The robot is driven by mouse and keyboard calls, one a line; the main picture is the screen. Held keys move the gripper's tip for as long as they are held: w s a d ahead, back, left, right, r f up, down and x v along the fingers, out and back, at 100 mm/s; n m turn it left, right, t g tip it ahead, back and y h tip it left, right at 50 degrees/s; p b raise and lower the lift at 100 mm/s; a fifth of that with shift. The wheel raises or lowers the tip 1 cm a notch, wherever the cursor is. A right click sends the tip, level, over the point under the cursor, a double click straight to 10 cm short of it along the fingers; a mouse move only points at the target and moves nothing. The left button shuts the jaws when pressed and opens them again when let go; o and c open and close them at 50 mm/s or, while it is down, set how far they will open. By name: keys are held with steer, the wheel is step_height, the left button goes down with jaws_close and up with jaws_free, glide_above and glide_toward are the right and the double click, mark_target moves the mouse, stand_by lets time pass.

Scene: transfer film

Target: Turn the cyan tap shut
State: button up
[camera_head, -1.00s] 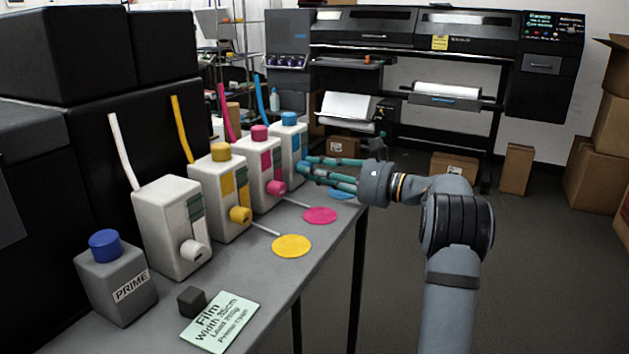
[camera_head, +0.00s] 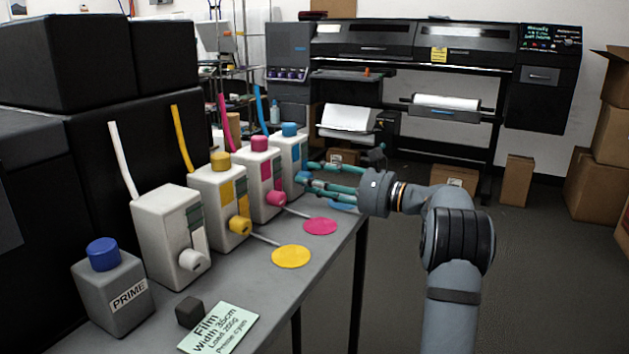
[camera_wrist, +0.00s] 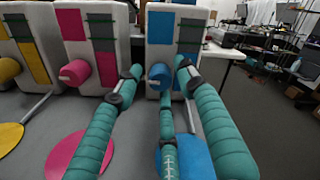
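The cyan tap (camera_wrist: 160,75) is a round blue knob on the front of the white cyan bottle (camera_head: 290,153), whose blue cap faces up. In the head view the tap is mostly hidden by my fingers. My gripper (camera_wrist: 157,72) has teal fingers and reaches in from the front. In the wrist view one fingertip is left of the tap, one is right of it, and a third finger lies below. Gaps show beside the tap, so the gripper looks open around it. Whether the lower finger touches it is unclear. A blue disc (camera_wrist: 186,155) lies below, partly covered by the fingers.
The magenta tap (camera_wrist: 75,72) and its bottle stand close on the left, with yellow (camera_head: 239,226) and white (camera_head: 194,261) taps further along. A grey PRIME bottle (camera_head: 113,296) and film card (camera_head: 220,330) are near. Open floor lies right of the table.

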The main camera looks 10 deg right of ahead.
steer(key=shift+d, duration=0.1)
steer(key=v, duration=1.2)
steer(key=x, duration=1.2)
steer(key=shift+a+f, duration=0.1)
steer(key=shift+a, duration=0.1)
steer(key=shift+d+p, duration=0.1)
steer(key=shift+p, duration=0.25)
